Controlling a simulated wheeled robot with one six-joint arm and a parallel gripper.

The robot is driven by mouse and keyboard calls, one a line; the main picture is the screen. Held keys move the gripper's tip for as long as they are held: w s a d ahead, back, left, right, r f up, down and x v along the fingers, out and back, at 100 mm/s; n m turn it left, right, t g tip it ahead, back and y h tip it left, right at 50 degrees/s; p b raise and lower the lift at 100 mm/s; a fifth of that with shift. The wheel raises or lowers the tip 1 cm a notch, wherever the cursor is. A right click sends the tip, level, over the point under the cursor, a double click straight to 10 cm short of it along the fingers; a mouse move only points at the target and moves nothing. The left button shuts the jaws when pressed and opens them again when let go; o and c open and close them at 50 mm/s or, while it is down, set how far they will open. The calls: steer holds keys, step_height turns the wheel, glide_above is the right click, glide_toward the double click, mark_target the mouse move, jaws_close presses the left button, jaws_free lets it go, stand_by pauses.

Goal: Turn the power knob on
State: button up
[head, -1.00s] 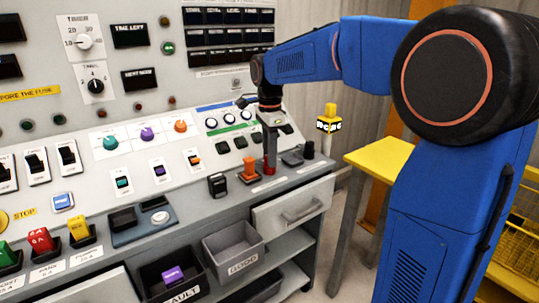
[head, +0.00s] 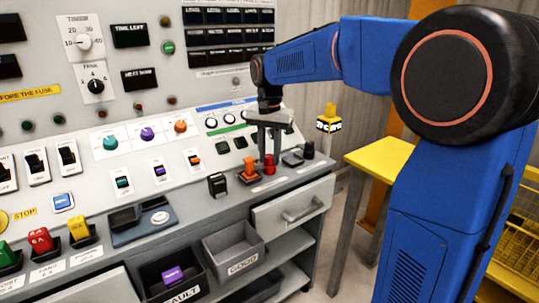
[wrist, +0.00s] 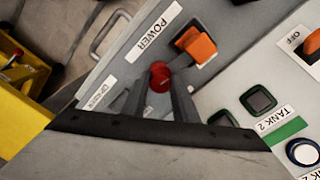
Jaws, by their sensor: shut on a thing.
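In the wrist view the red knob (wrist: 159,74) shows between the two finger tips, close to the POWER label (wrist: 154,33). My gripper (head: 269,156) points down over it and is shut on it, with a finger on each side. It also shows in the wrist view (wrist: 159,88). The knob's pointer or on/off marks are hidden or too small to read.
An orange switch (head: 249,171) stands just left of the knob, also in the wrist view (wrist: 196,45). A dark switch (head: 292,158) is to the right. Open grey bins (head: 231,242) are below.

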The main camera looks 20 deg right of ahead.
mark_target(269, 156)
steer(key=shift+n, duration=0.8)
steer(key=o, duration=1.1)
steer(key=shift+c, duration=0.2)
steer(key=shift+r, duration=0.15)
step_height(269, 156, up, 17)
